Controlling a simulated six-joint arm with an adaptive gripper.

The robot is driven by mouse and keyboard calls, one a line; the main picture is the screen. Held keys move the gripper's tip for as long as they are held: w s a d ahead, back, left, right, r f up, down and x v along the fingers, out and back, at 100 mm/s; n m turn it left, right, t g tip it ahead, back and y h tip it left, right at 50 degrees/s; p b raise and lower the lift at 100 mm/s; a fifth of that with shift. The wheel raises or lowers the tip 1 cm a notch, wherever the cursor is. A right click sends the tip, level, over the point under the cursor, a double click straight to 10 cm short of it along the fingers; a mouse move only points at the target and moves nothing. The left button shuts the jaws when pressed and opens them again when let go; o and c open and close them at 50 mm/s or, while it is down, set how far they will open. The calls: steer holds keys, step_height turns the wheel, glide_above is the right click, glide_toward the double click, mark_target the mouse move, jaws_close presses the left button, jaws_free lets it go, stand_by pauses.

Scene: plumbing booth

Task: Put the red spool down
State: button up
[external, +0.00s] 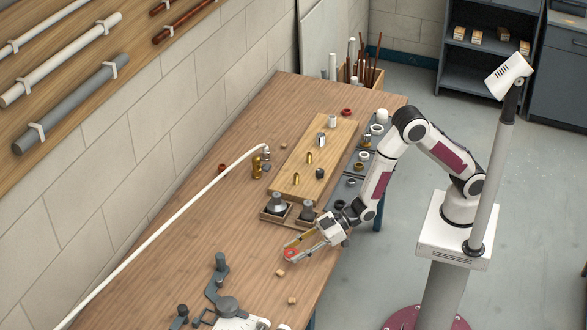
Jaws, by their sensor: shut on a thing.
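The red spool (291,254) is a small round red piece with a lighter centre. It sits between the fingertips of my gripper (290,250), which is shut on it. My gripper reaches in from the right, low over the near-right part of the wooden table (190,230). From this view I cannot tell whether the spool touches the tabletop.
Small wooden cubes (280,272) lie just below the spool. A wooden board (312,165) with brass and grey fittings is behind, with two dark flanged parts (277,201) at its front. Grey clamp-like parts (228,305) stand at the front.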

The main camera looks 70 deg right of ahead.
mark_target(296, 265)
steer(key=shift+f, duration=0.2)
steer(key=shift+f, duration=2.05)
steer(key=shift+f, duration=0.15)
steer(key=o, duration=0.9)
steer(key=shift+c, duration=0.2)
steer(key=shift+d+r, duration=0.1)
steer(key=shift+r, duration=0.1)
steer(key=shift+v, duration=5.95)
steer(key=shift+s, duration=0.1)
